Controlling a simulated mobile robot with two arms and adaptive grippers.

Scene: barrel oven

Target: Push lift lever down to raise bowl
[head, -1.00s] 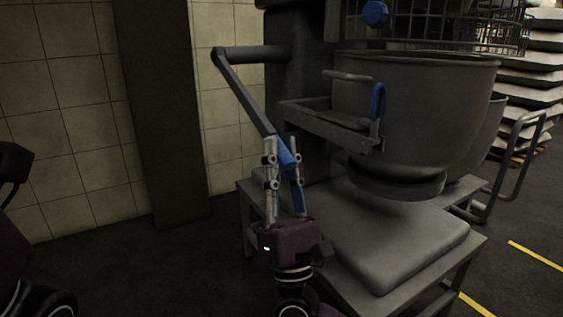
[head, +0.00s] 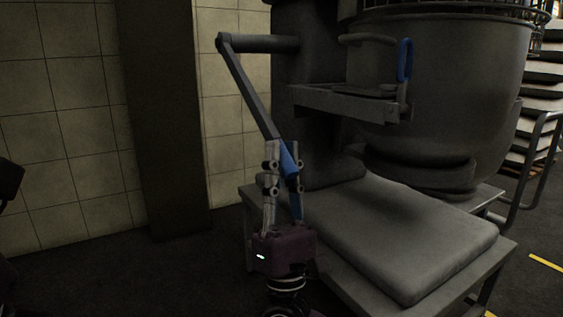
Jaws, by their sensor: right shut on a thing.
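The lift lever (head: 250,92) is a grey bar that slants down to the right from a pivot on the machine column. Its lower end is a blue handle (head: 289,160). My right gripper (head: 283,150) comes up from below with its fingers on both sides of the blue handle and is shut on it. The grey bowl (head: 465,95) is at the right, above the machine's base, and its top is partly cut off. The bowl's bracket (head: 345,103) reaches out from the column and carries a blue clamp (head: 404,62). My left gripper does not show clearly.
The machine's flat base (head: 400,245) fills the lower right. A dark pillar (head: 165,120) and a tiled wall (head: 60,130) stand behind at the left. Stacked pale sacks and a rail (head: 540,140) are at the far right. The floor left of the base is clear.

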